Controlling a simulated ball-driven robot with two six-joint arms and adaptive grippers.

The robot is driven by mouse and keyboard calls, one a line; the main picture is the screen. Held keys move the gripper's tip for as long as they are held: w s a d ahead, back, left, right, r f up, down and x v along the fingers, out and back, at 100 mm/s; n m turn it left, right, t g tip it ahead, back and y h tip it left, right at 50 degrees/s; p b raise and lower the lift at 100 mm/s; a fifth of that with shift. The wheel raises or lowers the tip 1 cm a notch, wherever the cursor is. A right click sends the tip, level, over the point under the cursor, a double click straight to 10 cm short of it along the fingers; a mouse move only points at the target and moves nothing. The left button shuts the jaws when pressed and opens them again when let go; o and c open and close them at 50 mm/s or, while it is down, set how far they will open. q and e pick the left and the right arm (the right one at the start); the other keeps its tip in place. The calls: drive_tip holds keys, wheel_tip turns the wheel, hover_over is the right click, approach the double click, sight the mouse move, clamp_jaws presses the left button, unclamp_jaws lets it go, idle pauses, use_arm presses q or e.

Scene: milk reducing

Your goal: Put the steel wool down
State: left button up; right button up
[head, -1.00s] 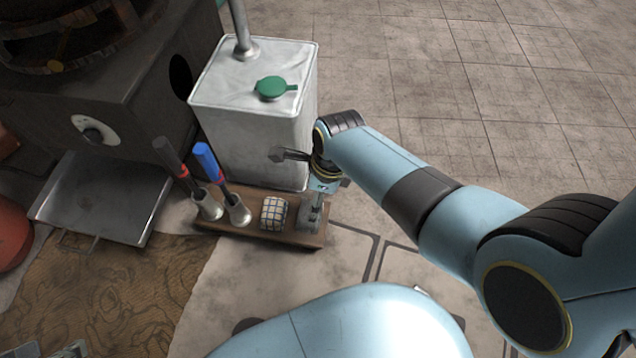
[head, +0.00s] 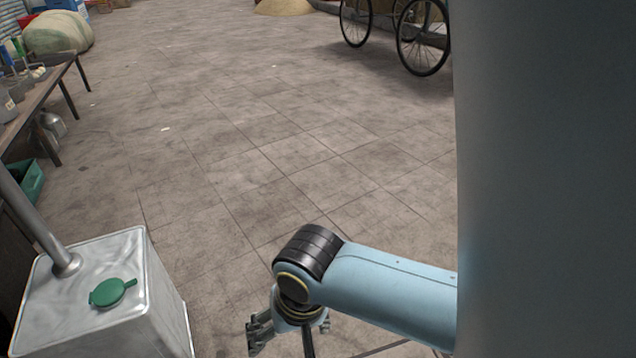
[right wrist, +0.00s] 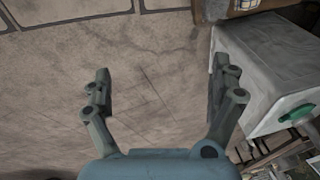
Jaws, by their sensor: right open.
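My right gripper (right wrist: 160,72) is open and empty, with bare floor between its fingers in the right wrist view. In the head view it shows low in the middle (head: 290,330), partly cut off by the bottom edge, right of the metal can. A grey block (right wrist: 211,10), which looks like the steel wool, sits at the top edge of the right wrist view at the end of a wooden board (right wrist: 262,11). It is cut off there and apart from my fingers. The head view does not show the steel wool or the board. My left gripper is not in view.
The metal can (head: 105,260) with a green cap (head: 112,292) and a pipe stands at lower left. A checked white item (right wrist: 243,4) is on the board. A wooden table (head: 40,95) and a wheeled cart (head: 420,35) stand farther back. The middle floor is clear.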

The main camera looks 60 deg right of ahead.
drive_tip(key=s+d+r+n, duration=0.1)
drive_tip(key=s+r+n, duration=0.5)
drive_tip(key=r+n, duration=0.3)
wheel_tip(320, 180, up, 2)
drive_tip(key=shift+r+n+t, duration=0.1)
drive_tip(key=shift+n+t, duration=0.2)
drive_tip(key=shift+n, duration=0.1)
drive_tip(key=shift+w+d, duration=0.1)
drive_tip(key=shift+d, duration=0.05)
